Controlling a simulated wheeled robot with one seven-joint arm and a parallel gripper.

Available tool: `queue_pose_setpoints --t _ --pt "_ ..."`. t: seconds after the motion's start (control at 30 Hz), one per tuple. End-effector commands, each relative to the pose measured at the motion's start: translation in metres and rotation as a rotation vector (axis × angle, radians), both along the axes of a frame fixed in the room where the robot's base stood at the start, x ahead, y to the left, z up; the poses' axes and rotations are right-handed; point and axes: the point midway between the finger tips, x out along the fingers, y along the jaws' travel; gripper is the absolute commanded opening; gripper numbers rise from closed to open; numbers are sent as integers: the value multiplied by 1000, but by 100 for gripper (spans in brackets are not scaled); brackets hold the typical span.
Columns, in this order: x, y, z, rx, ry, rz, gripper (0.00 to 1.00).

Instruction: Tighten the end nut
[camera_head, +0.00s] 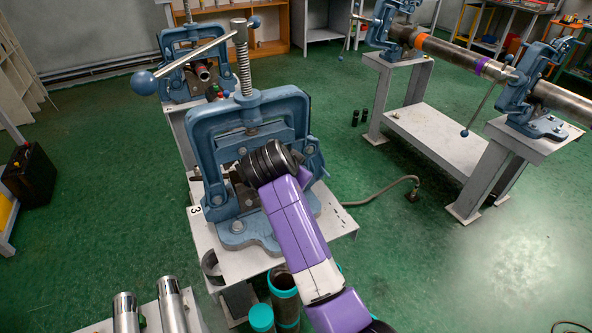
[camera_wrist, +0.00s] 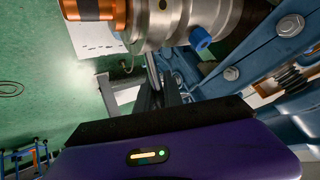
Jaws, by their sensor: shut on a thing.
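A blue pipe vise (camera_head: 232,125) stands on a white stand marked 3 in the head view. My purple and white arm reaches into its frame, and its black wrist hides most of what the vise holds. In the wrist view a grey metal fitting, which I take for the end nut (camera_wrist: 190,20), fills the top, with an orange band (camera_wrist: 97,9) to its left and a blue knob (camera_wrist: 200,40) below.
The vise's handle bar with a blue ball (camera_head: 145,83) sticks out to the left above. Steel pipes (camera_head: 170,300) and teal-rimmed tubes (camera_head: 284,284) stand in front. A long pipe (camera_head: 455,55) lies clamped in vises at right. Green floor (camera_head: 410,250) is open between.

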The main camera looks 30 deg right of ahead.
Motion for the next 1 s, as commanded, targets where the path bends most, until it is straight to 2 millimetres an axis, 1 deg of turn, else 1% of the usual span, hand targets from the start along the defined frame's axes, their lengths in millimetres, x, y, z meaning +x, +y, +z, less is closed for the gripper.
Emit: queue_pose_setpoints --t 0.03,0.17,0.2,0.27,0.3,0.53,0.63,1.0 --pt "-4 -8 -6 1 12 -18 0" --pt "-4 -10 -7 0 13 -21 0" --pt "-5 -10 -7 0 14 -21 18" --pt "-5 -10 -7 0 14 -21 29" --pt "-4 -9 -7 0 13 -19 33" --pt "-3 -6 -4 -1 8 -12 33" --pt "-6 -1 1 -1 5 -11 33" --pt "-36 25 39 -1 6 -14 33"
